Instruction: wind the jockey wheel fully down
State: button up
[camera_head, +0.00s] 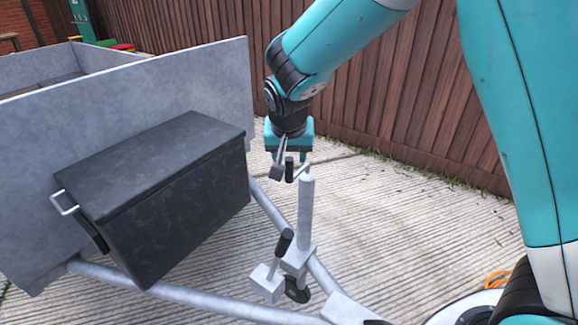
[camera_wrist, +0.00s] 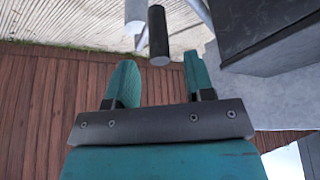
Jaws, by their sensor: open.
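The jockey wheel's pale grey post (camera_head: 306,210) stands upright on the trailer's drawbar, with its dark wheel (camera_head: 297,290) low down, partly hidden. At the post's top a thin crank arm carries a black handle grip (camera_head: 289,169). My gripper (camera_head: 288,160) is open above and around the level of this grip. In the wrist view the black grip (camera_wrist: 158,32) lines up between the two teal fingers of my gripper (camera_wrist: 159,62), its near end about at the fingertips. I see no finger touching it. The post's end (camera_wrist: 136,12) shows beside it.
A clamp with a black-handled lever (camera_head: 284,243) sits on the drawbar tubes (camera_head: 190,303) beside the post. A black box (camera_head: 180,200) stands before the grey trailer wall (camera_head: 110,100). A wooden fence (camera_head: 420,100) runs behind. Concrete ground right of the post is clear.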

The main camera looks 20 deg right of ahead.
aim_at(289, 164)
jog(key=x, duration=0.5)
grip_shut()
